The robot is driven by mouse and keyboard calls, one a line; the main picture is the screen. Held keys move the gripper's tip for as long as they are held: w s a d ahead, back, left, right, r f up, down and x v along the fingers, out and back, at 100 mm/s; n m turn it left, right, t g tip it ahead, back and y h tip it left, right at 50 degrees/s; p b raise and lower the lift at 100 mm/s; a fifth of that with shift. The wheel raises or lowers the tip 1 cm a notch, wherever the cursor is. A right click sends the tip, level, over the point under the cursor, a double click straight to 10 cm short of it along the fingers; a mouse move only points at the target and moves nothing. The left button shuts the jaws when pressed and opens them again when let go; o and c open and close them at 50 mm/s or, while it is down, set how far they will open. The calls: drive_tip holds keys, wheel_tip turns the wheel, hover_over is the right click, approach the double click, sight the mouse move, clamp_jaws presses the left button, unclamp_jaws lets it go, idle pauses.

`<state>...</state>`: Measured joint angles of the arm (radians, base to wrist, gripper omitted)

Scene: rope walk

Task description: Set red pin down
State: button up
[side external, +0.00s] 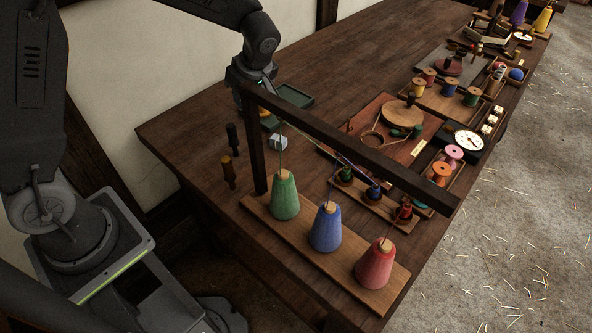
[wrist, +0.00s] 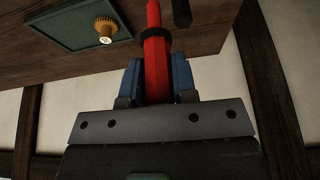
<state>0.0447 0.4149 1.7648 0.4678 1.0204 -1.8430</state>
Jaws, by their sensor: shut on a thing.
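In the wrist view the red pin (wrist: 155,55), with a dark collar around it, stands between the two blue fingers of my gripper (wrist: 156,80). My gripper is shut on the pin, which points away from the wrist over the dark wooden table. In the side external view my wrist is at the back of the table, beside the post of a wooden frame. The fingertips and red pin cannot be made out there.
A green tray (side external: 293,96) lies near my wrist; in the wrist view a brass-coloured knobbed piece shows over the green panel (wrist: 62,30). The dark frame beam (side external: 350,150) spans green (side external: 285,198), blue (side external: 326,230) and red (side external: 375,266) cones. Bare table lies behind.

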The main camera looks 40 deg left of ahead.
drive_tip(key=shift+s+d+f, duration=0.15)
drive_tip(key=shift+d+f, duration=0.05)
drive_tip(key=shift+d, duration=0.15)
drive_tip(key=shift+w+d+f, duration=0.55)
drive_tip(key=shift+d+f, duration=1.2)
drive_tip(key=shift+w+d+f, duration=0.55)
drive_tip(key=shift+d+f, duration=1.2)
drive_tip(key=shift+f, duration=0.05)
drive_tip(key=shift+w+d+f, duration=0.55)
drive_tip(key=shift+d+f, duration=1.2)
drive_tip(key=shift+f, duration=0.2)
drive_tip(key=o, duration=0.9)
drive_tip(key=shift+r, duration=0.1)
drive_tip(key=v, duration=1.2)
drive_tip(key=shift+r, duration=0.2)
